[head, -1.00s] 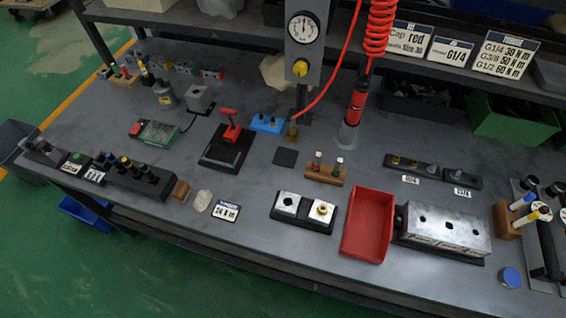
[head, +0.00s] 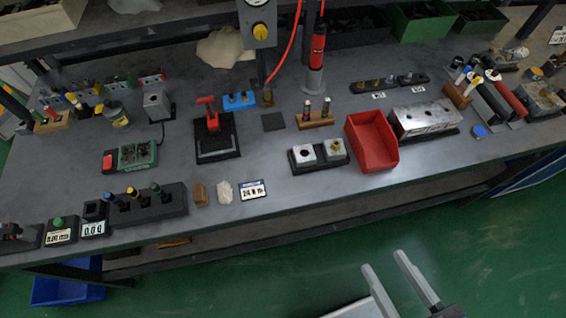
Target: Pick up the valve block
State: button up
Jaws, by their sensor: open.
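A long silver metal block with holes in its top (head: 425,116), which looks like the valve block, lies on a dark base on the right half of the bench, just right of the red tray (head: 372,141). No gripper touches it. My gripper (head: 384,261) is at the lower right, in front of the bench and over the green floor. Its two pale fingers are apart with nothing between them. It is well clear of the block.
The grey bench (head: 290,190) is crowded. A blue cap (head: 480,131) and a rack of tools (head: 495,95) are right of the block. A red hand tool (head: 318,55) stands behind.

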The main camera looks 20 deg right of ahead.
aim_at(303, 156)
jog(key=j+z, duration=0.15)
jog(key=z, duration=0.45)
jog(key=j+z, duration=0.35)
jog(key=j, duration=0.4)
jog(key=j+z, duration=0.4)
jog(key=j, duration=0.4)
jog(key=k+j, duration=0.1)
jog(key=j, duration=1.1)
jog(key=k+j+z, duration=0.1)
jog(key=j, duration=0.5)
jog(key=k+j, duration=0.1)
jog(key=j, duration=0.5)
